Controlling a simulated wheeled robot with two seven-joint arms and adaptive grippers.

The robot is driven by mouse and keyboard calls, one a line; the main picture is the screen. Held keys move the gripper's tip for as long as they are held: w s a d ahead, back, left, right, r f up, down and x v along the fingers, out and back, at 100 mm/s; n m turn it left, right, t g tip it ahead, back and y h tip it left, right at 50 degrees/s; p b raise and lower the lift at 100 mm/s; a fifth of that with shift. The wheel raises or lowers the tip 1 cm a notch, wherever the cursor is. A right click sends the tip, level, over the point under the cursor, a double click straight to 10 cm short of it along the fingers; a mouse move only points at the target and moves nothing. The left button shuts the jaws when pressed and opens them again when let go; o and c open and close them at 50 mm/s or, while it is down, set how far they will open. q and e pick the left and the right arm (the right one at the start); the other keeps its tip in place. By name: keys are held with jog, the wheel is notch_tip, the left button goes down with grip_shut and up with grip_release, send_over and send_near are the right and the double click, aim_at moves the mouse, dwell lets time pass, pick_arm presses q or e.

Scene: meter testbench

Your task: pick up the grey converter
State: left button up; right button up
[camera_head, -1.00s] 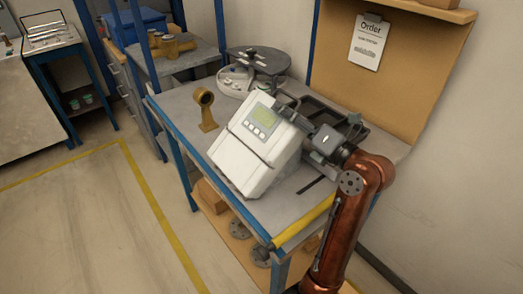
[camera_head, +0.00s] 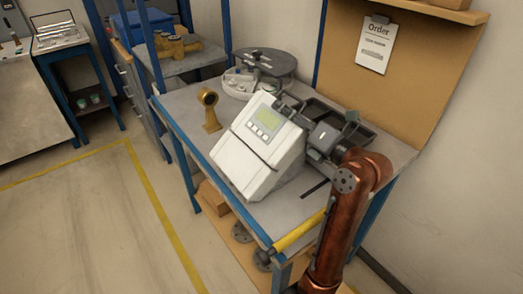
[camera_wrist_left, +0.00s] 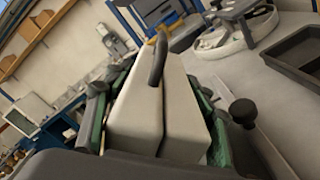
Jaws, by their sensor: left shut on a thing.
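The grey converter (camera_head: 257,148) is a pale boxy unit with a greenish display and several small buttons. It stands tilted over the front half of the workbench, and I cannot tell whether its lower edge touches the top. My left gripper (camera_head: 304,127) is shut on it from the right, at its back part. In the left wrist view the converter (camera_wrist_left: 160,115) sits between the green-padded fingers of the gripper (camera_wrist_left: 157,128), and a dark curved piece stands over its top. The far finger is partly hidden in the head view. My right gripper is not in view.
A brass ring stand (camera_head: 209,110) is left of the converter. A round grey fixture (camera_head: 262,66) and a dark tray (camera_head: 338,117) are behind it. An order sheet (camera_head: 375,45) hangs on the back board.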

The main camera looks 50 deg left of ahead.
pick_arm(q)
grip_shut()
jog(key=shift+r, duration=0.25)
